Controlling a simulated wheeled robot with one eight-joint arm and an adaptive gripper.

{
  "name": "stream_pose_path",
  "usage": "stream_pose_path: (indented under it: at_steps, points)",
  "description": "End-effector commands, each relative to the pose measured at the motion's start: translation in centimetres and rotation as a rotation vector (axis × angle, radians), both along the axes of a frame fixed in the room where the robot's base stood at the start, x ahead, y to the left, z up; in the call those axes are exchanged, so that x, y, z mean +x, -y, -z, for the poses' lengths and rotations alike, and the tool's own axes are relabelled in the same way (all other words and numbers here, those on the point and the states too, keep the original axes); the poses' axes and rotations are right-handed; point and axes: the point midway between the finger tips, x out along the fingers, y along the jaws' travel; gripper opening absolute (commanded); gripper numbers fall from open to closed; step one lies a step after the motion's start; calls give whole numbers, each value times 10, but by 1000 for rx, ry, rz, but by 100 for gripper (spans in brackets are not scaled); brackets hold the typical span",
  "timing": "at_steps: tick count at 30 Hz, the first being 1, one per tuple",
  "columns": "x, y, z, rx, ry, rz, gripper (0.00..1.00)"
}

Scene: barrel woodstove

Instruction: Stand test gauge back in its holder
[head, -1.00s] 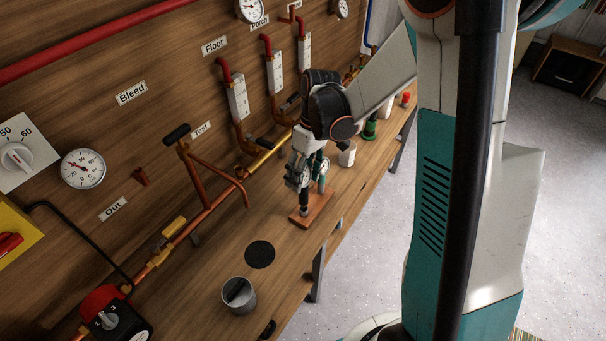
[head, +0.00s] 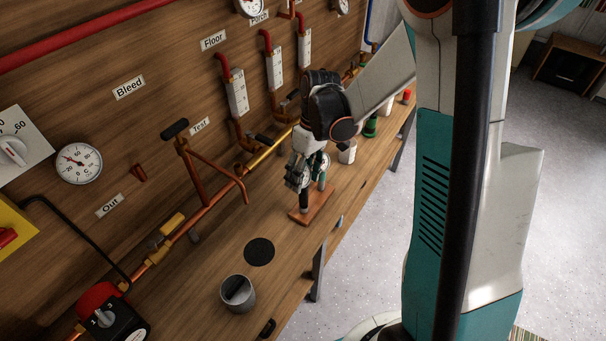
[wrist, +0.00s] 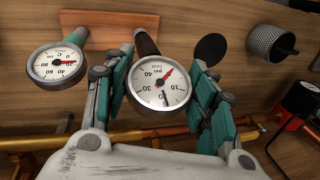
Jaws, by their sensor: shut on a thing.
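The test gauge (wrist: 160,84), a round white psi dial with a dark stem, sits between the fingers of my gripper (wrist: 161,68) in the wrist view. My gripper (head: 302,184) is shut on it. The holder (head: 318,208), a reddish-brown wooden block, lies on the bench below. The gauge's dark stem (head: 304,204) points down at the holder's near-left end. I cannot tell whether its tip is in a hole or just above, and no hole shows. A second gauge (wrist: 57,64), a °C dial with a green stem, stands at the holder's other end, beside my gripper.
Copper pipes with a T-handle (head: 175,129) run along the wall side. A white cup (head: 347,153) stands beyond the holder. Bare bench lies between holder and disc.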

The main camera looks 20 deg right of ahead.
Motion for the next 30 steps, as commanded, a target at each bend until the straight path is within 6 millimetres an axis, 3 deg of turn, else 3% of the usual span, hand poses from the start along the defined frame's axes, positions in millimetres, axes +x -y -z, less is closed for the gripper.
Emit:
stream_pose_path:
  at_steps: [23, 24, 27, 30]
  points:
    - [0, 0, 10, 0, 0, 0, 14]
    - [0, 0, 10, 0, 0, 0, 56]
    - [0, 0, 10, 0, 0, 0, 75]
    - [0, 0, 10, 0, 0, 0, 75]
